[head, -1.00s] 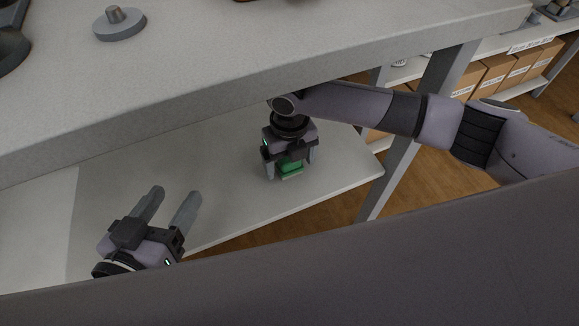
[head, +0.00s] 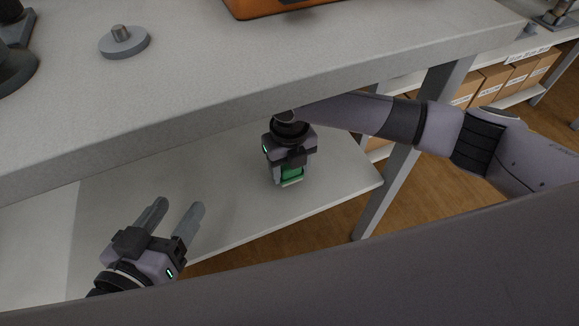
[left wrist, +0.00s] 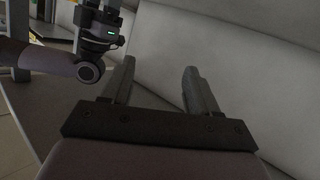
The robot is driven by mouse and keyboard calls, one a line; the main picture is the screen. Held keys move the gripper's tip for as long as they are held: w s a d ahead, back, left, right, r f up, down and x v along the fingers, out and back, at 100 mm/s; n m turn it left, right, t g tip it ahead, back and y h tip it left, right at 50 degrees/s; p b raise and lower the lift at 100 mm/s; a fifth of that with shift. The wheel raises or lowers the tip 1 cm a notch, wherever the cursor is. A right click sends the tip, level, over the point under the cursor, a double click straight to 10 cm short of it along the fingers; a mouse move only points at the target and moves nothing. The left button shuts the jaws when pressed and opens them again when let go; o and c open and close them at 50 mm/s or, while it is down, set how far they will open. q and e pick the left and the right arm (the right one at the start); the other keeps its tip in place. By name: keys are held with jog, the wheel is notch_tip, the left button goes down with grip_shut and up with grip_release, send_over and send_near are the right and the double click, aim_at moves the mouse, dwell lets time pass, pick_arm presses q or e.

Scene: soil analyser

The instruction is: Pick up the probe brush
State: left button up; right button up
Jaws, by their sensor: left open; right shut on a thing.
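The grey tabletop (head: 230,75) overhangs the lower shelf (head: 225,185). On it are a round grey base with a peg (head: 123,41), a dark object (head: 17,55) and an orange item (head: 275,6). A table leg (head: 385,185) stands to the right. Cardboard boxes (head: 498,75) sit on a shelf behind.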

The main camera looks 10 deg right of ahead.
jog(key=r, duration=0.1)
jog(key=r+p, duration=0.1)
jog(key=shift+s+r, duration=0.2)
jog(key=shift+r, duration=0.2)
jog(key=s+p, duration=0.1)
jog(key=s, duration=0.2)
jog(key=s+d+p, duration=0.1)
jog(key=s+p, duration=0.1)
jog(key=shift+s+d, duration=0.15)
jog(key=shift+s, duration=0.25)
pick_arm(q)
jog(key=a+r+g+y+p, duration=0.1)
jog(key=p, duration=0.2)
jog(key=shift+s+n, duration=0.1)
jog(key=shift+n, duration=0.2)
pick_arm(e)
jog(key=s+d, duration=0.2)
jog(key=s, duration=0.9)
jog(key=shift+s+f, duration=0.25)
jog(key=shift+f, duration=0.05)
